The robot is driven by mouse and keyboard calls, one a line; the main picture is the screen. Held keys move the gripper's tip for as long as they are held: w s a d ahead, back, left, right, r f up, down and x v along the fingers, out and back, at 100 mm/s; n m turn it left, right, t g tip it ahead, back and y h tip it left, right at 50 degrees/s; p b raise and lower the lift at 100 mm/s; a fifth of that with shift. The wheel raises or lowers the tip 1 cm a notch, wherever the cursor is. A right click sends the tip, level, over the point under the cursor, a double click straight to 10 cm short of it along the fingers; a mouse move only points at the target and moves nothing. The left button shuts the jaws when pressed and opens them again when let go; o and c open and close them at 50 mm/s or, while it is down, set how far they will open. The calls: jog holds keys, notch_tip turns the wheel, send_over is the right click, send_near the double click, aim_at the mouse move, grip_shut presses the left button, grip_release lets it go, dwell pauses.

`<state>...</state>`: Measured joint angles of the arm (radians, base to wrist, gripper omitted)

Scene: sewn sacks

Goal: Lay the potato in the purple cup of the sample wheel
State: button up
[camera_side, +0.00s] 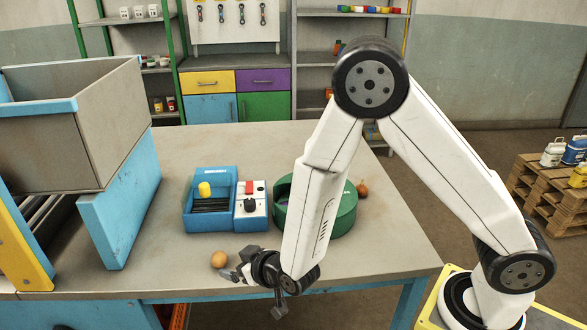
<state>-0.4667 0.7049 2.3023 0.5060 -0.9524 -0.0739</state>
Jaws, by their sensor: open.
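The potato (219,259) is a small tan-brown lump lying on the table near its front edge. My gripper (232,275) is low over the table, just to the right of the potato and beside it. It is open, and I cannot tell whether a finger touches the potato. The sample wheel (341,219) is a round green body at the middle right of the table. My arm link hides much of it. A little purple (284,190) shows inside its left rim, but I cannot make out the cups.
A blue box with a control panel (251,207) stands left of the wheel. A reddish-brown round thing (362,189) lies right of the wheel. A large grey bin on a blue stand (118,215) fills the left. The table (390,250) is clear at the right.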

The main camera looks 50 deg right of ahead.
jog(key=shift+d, duration=0.1)
dwell(0.3)
jog(key=shift+s+d+r+g, duration=0.2)
jog(key=shift+d+r+g, duration=0.3)
jog(key=shift+d+g, duration=0.15)
jog(key=s+d+r+g, duration=0.3)
jog(key=s+d+g, duration=0.1)
jog(key=s+d, duration=0.2)
jog(key=s+d+r+g, duration=0.3)
jog(key=s+d, duration=0.3)
jog(key=s, duration=0.2)
jog(key=shift+g, duration=0.65)
jog(key=shift+r, duration=0.1)
jog(key=m+g, duration=0.1)
jog(key=m, duration=0.6)
send_over(217, 257)
notch_tip(217, 257, down, 3)
jog(key=shift+r+h, duration=0.1)
jog(key=shift+h, duration=0.3)
